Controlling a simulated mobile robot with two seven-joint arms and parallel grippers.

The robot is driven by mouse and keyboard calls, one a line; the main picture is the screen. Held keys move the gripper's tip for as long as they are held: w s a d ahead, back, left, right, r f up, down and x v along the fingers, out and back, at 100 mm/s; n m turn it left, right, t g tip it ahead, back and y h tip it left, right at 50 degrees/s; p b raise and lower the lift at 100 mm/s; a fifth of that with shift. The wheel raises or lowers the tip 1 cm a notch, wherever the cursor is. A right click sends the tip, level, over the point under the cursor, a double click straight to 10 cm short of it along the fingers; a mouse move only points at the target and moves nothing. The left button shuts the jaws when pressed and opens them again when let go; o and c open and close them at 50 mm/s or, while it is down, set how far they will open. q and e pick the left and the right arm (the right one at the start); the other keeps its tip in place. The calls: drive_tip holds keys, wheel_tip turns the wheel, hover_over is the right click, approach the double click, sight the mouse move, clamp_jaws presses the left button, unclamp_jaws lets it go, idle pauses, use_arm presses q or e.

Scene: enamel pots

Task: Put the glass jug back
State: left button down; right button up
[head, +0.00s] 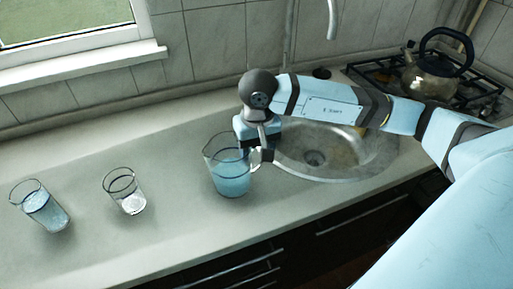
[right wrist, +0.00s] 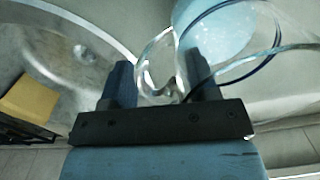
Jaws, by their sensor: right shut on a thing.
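The glass jug (head: 230,176) is clear, holds blue liquid, and is upright at the counter's middle, just left of the sink. I cannot tell whether its base touches the counter. My right gripper (head: 260,155) is at the jug's right side, shut on its handle. In the right wrist view, the fingers of my right gripper (right wrist: 160,82) close around the clear handle (right wrist: 150,62), and the jug's blue contents (right wrist: 215,28) show beyond. My left gripper is not in view.
A glass of bluish water (head: 46,210) and a nearly clear glass (head: 130,197) stand to the left on the counter (head: 95,260). The round metal sink (head: 350,165) is right of the jug. A dark-handled kettle (head: 432,78) sits on the stove (head: 487,97) at the back right.

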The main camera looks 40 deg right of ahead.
drive_tip(key=shift+f, duration=0.2)
drive_tip(key=o, duration=1.2)
drive_tip(key=shift+o, duration=0.8)
drive_tip(key=shift+r, duration=0.1)
drive_tip(key=shift+r+p, duration=0.3)
wheel_tip(320, 180, up, 11)
drive_tip(key=shift+d+f, duration=0.15)
drive_tip(key=shift+f, duration=0.05)
drive_tip(key=shift+r, duration=0.55)
